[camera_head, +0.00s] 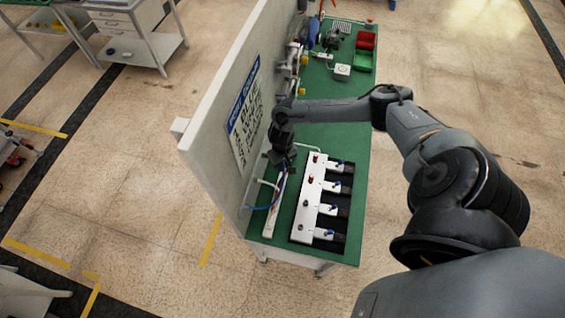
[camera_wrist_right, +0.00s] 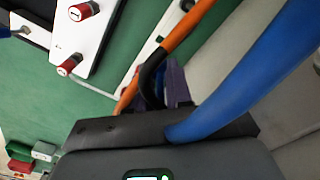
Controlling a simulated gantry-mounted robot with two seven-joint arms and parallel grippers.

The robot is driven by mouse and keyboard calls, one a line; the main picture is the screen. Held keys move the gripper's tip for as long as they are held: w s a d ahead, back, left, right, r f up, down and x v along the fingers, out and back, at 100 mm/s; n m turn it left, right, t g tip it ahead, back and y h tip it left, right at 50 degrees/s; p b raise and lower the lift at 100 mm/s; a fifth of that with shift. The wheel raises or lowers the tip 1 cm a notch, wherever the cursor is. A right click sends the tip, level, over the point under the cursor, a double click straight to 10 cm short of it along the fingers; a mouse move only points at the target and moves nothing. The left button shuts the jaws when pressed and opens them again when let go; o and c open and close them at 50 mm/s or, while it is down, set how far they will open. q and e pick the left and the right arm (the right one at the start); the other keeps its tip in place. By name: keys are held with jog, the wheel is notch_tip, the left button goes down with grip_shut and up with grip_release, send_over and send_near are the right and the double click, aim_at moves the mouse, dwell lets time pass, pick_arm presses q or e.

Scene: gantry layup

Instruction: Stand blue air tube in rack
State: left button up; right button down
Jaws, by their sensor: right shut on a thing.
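My right gripper (camera_head: 284,162) is low beside the upright panel, above the left side of the green bench. It is shut, and a thin blue air tube (camera_head: 262,207) hangs and curves just below it. In the right wrist view a blue tube (camera_wrist_right: 250,80) runs large and close past the gripper (camera_wrist_right: 165,92). The fingertips are partly hidden there, so the exact grip point is unclear. A long narrow white strip (camera_head: 269,222), possibly the rack, lies on the bench beneath the tube. My left gripper is not in view.
An orange tube (camera_wrist_right: 183,38) crosses by the fingers. A white valve block (camera_head: 311,196) with several blue-topped fittings stands right of the strip. The white panel (camera_head: 215,125) bounds the left side. Red (camera_head: 366,40) and green (camera_head: 362,61) bins stand at the far end.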

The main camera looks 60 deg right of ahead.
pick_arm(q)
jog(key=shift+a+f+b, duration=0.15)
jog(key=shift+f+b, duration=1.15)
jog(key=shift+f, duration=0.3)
pick_arm(e)
jog(key=shift+f, duration=2.85)
pick_arm(q)
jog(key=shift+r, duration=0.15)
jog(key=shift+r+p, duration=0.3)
jog(key=shift+p, duration=0.15)
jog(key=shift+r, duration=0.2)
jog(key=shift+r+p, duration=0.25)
jog(key=shift+p, duration=0.2)
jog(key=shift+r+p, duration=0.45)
